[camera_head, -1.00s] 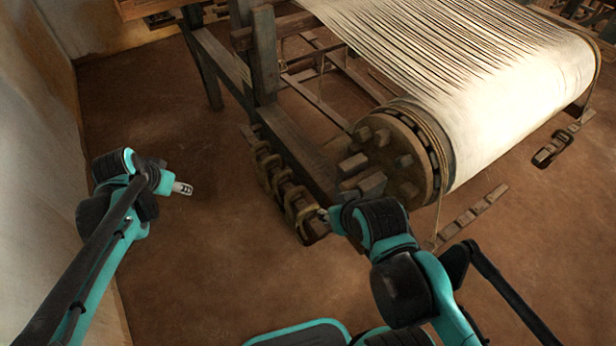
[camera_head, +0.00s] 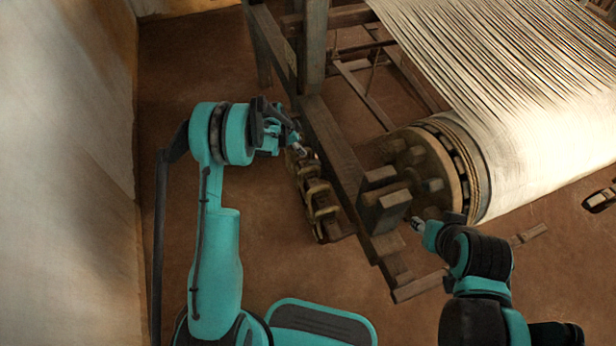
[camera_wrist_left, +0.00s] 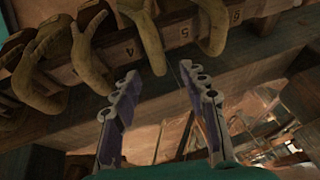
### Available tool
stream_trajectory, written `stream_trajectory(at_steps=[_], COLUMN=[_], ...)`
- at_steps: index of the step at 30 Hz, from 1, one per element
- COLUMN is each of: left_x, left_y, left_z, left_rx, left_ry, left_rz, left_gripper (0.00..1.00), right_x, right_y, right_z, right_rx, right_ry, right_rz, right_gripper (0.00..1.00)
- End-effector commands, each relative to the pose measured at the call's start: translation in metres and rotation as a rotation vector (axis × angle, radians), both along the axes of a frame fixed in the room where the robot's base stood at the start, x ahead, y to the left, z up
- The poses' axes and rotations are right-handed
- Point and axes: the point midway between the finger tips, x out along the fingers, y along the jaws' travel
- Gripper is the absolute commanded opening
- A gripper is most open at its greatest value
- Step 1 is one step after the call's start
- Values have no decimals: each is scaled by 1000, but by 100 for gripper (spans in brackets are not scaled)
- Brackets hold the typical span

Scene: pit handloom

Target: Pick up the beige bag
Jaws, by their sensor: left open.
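I cannot make out a clear beige bag in any view. Several olive-tan curved shapes (camera_head: 317,197) sit along a dark wooden rack beside the loom. In the left wrist view similar shapes (camera_wrist_left: 92,62) hang over a wooden bar marked with numbers. I cannot tell whether one is the bag. My left gripper (camera_head: 299,150) is at the far end of this row. In the left wrist view its two fingers (camera_wrist_left: 163,90) are spread and empty, just below the hanging shapes. My right gripper (camera_head: 417,225) is beside wooden blocks near the loom's roller, and its jaws are too small to read.
The loom's wooden frame (camera_head: 336,155) runs past the rack. A large roller with pale warp threads (camera_head: 500,90) fills the right. A pale wall (camera_head: 65,150) stands at the left. Brown floor (camera_head: 185,70) is clear between the wall and the frame.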

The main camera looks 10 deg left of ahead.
Motion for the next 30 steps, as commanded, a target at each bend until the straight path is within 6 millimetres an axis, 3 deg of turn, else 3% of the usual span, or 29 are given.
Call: stream_trajectory(at_steps=[12, 19, 20, 24, 30], left_x=[15, 16, 16, 16, 16], left_y=[-9, -9, -9, -9, -10], left_z=[-52, -52, -52, -52, -50], left_rx=[0, 0, 0, 0, -1], left_ry=[-1, -1, -1, -1, -2], left_rz=[0, 1, 1, 1, 2], left_gripper=[44, 44, 38, 1, 0], right_x=[0, 0, 0, 0, 0], right_y=[0, 0, 0, 0, 0], right_z=[-30, -29, -29, -29, -29], right_rx=[0, 0, 0, 0, 0], right_ry=[0, 0, 0, 0, 0], right_rz=[0, 0, 0, 0, 0], right_gripper=[40, 40, 40, 40, 40])
